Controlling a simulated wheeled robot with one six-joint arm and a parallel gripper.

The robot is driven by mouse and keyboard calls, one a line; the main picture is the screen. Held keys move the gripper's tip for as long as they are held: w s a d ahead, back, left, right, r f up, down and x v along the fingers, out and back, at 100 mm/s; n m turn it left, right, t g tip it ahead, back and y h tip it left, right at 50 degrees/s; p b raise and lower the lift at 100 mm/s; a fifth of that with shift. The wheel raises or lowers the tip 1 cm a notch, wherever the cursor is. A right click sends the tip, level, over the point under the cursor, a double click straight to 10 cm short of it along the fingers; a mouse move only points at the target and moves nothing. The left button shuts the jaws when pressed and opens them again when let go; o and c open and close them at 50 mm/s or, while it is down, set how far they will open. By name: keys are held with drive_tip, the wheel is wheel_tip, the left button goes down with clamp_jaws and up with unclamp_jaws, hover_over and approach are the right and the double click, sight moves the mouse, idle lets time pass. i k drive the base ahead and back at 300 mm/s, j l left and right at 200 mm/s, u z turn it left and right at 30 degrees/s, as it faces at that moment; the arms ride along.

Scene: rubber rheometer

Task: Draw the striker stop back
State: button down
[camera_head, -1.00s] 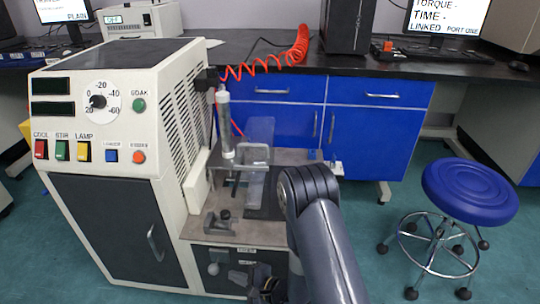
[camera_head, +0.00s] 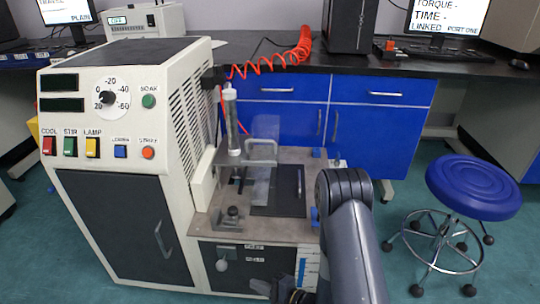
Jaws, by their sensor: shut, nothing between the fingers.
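The cream machine (camera_head: 125,130) stands at the left, with a low platform (camera_head: 230,190) on its right side. On the front panel below the platform, a pale round knob (camera_head: 221,265) shows beside small labels I cannot read. I cannot tell for certain which part is the striker stop. A dark clamp-like block (camera_head: 233,213) sits on the platform's front left. My gripper (camera_head: 262,287) is at the bottom edge, right of the pale knob and apart from it in the picture. It is shut and empty, and partly cut off and hidden by my arm.
A clear tube (camera_head: 232,120) stands over the platform, near a clear guard (camera_head: 264,135) and a grey handle (camera_head: 261,145). A dark plate (camera_head: 280,190) lies on the platform. A blue stool (camera_head: 473,185) is at the right. Blue cabinets (camera_head: 370,125) stand behind.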

sight(231, 218)
drive_tip(key=k+j, duration=0.1)
drive_tip(key=j, duration=0.25)
drive_tip(key=k+j+z, duration=0.1)
drive_tip(key=j, duration=0.25)
drive_tip(key=k+j, duration=0.1)
drive_tip(key=j, duration=0.25)
drive_tip(key=k+j+z, duration=0.1)
drive_tip(key=j, duration=0.25)
drive_tip(key=k+j, duration=0.15)
drive_tip(key=j, duration=0.2)
drive_tip(key=z, duration=0.05)
